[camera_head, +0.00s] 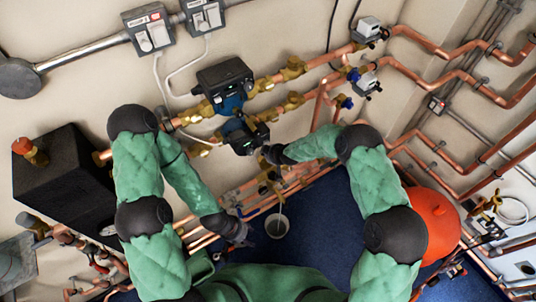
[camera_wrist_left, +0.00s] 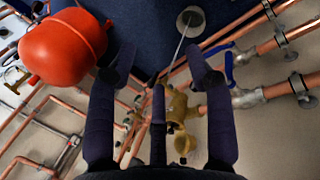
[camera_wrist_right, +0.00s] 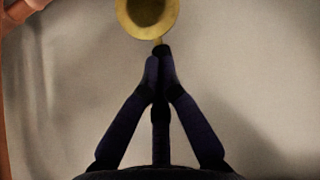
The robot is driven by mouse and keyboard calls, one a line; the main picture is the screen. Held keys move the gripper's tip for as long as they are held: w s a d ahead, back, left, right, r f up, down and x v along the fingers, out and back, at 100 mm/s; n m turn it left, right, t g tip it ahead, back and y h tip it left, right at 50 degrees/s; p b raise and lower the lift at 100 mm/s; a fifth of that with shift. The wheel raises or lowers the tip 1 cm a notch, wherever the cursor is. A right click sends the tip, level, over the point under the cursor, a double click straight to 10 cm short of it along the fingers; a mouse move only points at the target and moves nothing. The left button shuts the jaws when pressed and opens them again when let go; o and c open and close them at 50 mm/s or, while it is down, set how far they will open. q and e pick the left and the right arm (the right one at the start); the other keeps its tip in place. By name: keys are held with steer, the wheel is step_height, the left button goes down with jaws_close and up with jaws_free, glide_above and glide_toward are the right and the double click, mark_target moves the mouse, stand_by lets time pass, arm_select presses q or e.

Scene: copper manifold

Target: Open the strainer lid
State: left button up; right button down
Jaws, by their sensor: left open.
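A brass fitting (camera_wrist_left: 178,108), which looks like the strainer body, sits on the copper pipework in the left wrist view. My left gripper (camera_head: 238,236) is open. In the left wrist view its spread fingers (camera_wrist_left: 160,75) frame the fitting, apparently without gripping it. In the right wrist view a round, hollow brass part (camera_wrist_right: 147,14) with a thin stem is cut off by the top edge. My right gripper (camera_wrist_right: 160,55) has its fingertips closed together at that stem and appears to pinch it. In the head view my right gripper (camera_head: 270,154) is below the pumps.
Two dark pumps (camera_head: 243,134) stand close to my right gripper. A red tank (camera_head: 436,222) stands at the right, and a black box (camera_head: 65,180) at the left. Copper pipes crowd the walls.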

arm_select(q)
steer(key=shift+w, duration=0.2)
steer(key=c, duration=0.7)
steer(key=w+f+n+t, duration=0.1)
steer(key=w, duration=0.2)
steer(key=w+f+n+t, duration=0.1)
steer(key=w, duration=0.2)
steer(key=w+n+t, duration=0.1)
steer(key=w+n, duration=0.1)
steer(key=w, duration=0.1)
steer(key=shift+f+y, duration=0.4)
jaws_close()
steer(key=n+t+y, duration=0.2)
steer(key=n+t, duration=0.9)
steer(key=n, duration=0.2)
glide_toward(258, 159)
step_height(258, 159, up, 3)
steer(key=x, duration=1)
